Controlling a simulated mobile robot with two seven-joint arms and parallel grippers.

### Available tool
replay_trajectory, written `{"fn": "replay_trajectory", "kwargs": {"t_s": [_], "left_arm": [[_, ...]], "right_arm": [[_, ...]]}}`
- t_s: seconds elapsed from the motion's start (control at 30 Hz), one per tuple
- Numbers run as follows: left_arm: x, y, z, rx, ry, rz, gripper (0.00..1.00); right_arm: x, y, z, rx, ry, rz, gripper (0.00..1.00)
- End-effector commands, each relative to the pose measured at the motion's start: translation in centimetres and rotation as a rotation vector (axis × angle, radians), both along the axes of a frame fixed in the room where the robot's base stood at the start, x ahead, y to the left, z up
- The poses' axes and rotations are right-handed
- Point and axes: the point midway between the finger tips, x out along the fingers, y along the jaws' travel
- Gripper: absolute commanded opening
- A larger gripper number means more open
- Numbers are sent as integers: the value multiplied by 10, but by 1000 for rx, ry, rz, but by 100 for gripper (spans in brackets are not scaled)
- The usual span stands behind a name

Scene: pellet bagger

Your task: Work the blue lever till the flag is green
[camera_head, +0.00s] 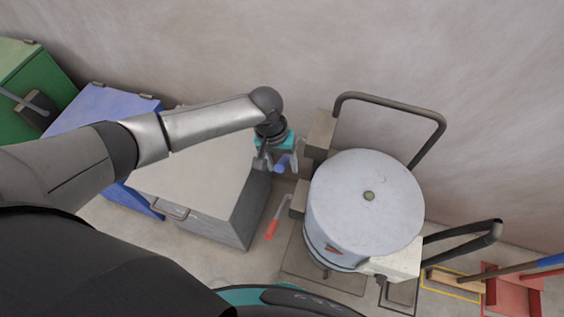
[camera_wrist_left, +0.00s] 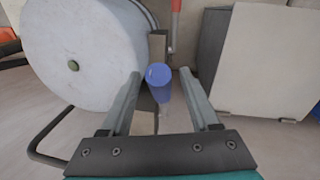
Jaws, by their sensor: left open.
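The blue lever (camera_head: 282,162) shows as a short blue grip beside the round pale drum. In the left wrist view the rounded blue end of the lever (camera_wrist_left: 159,76) lies between the two fingers. My left gripper (camera_head: 278,165) is open, with a finger on each side of the blue grip and visible gaps; it also shows in the left wrist view (camera_wrist_left: 158,92). The gripper partly hides the lever in the head view. I cannot make out a green flag in either view. My right gripper is not in view.
The pale drum (camera_head: 366,195) stands right of the gripper, with a dark tube handle (camera_head: 392,101) behind it. A red-gripped lever (camera_head: 271,228) hangs nearer. A grey cabinet (camera_head: 200,170), blue box (camera_head: 95,108) and green box (camera_head: 22,62) stand left. A red dustpan (camera_head: 513,295) lies right.

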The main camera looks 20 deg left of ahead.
Motion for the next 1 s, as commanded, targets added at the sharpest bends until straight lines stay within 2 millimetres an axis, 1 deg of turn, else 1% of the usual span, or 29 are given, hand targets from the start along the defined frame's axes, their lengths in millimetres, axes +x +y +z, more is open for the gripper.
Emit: {"fn": "replay_trajectory", "kwargs": {"t_s": [0.17, 0.7, 1.0], "left_arm": [[0, 0, 0, 0, 0, 0, 61], [0, 0, 1, -1, 0, 0, 0], [0, 0, 1, -1, 0, 0, 0]], "right_arm": [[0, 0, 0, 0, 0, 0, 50], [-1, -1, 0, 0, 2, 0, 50], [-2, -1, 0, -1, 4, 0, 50]]}}
